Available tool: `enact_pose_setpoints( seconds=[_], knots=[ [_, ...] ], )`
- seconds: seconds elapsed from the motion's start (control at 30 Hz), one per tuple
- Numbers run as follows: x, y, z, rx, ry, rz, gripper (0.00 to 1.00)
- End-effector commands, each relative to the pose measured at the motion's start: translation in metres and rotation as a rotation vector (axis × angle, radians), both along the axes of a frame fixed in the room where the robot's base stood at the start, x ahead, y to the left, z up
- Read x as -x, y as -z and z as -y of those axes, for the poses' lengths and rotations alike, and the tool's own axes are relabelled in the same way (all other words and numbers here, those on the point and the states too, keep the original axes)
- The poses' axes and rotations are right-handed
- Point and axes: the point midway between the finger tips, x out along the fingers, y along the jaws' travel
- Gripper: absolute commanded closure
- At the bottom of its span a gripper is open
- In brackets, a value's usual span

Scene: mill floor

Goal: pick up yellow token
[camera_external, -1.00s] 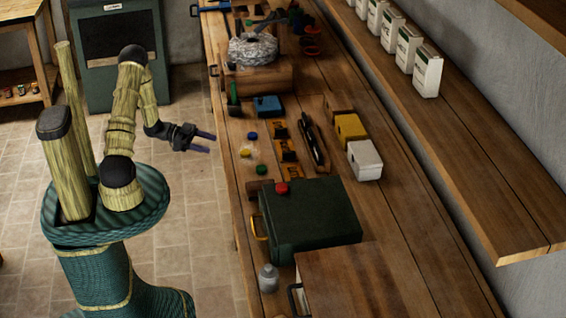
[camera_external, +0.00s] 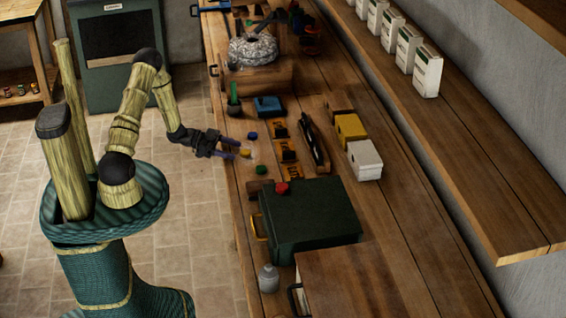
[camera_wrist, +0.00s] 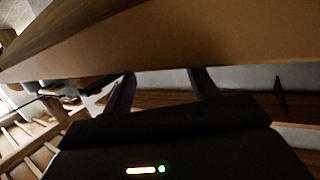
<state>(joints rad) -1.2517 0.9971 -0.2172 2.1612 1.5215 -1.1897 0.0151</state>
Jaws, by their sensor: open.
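The yellow token (camera_external: 245,153) is a small round piece lying near the left edge of the wooden workbench (camera_external: 400,260), between the blue token (camera_external: 252,135) and the green token (camera_external: 261,170). My gripper (camera_external: 239,149) is open, with its fingertips at the bench's left edge, close to the yellow token. I cannot tell whether they touch it. In the wrist view my two dark fingers (camera_wrist: 162,76) stand apart with nothing visible between them. A brown wooden surface crosses above them. I cannot make out the yellow token there.
A blue box (camera_external: 269,106) and a green-handled tool (camera_external: 234,95) lie farther back. Black-and-yellow pieces (camera_external: 288,151) lie to the right.

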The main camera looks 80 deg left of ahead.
Motion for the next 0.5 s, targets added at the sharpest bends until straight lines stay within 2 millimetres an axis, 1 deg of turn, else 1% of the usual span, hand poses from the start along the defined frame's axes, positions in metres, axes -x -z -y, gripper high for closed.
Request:
enact_pose_setpoints(
  seconds=[0.1, 0.23, 0.33, 0.5],
  knots=[
    [-0.019, -0.001, 0.005, 0.001, 0.002, 0.002, 0.41],
    [-0.034, 0.004, 0.011, 0.002, 0.002, 0.000, 0.41],
    [-0.038, 0.006, 0.012, 0.000, -0.001, 0.000, 0.41],
    [-0.038, 0.006, 0.012, 0.000, -0.001, 0.000, 0.41]
  ],
)
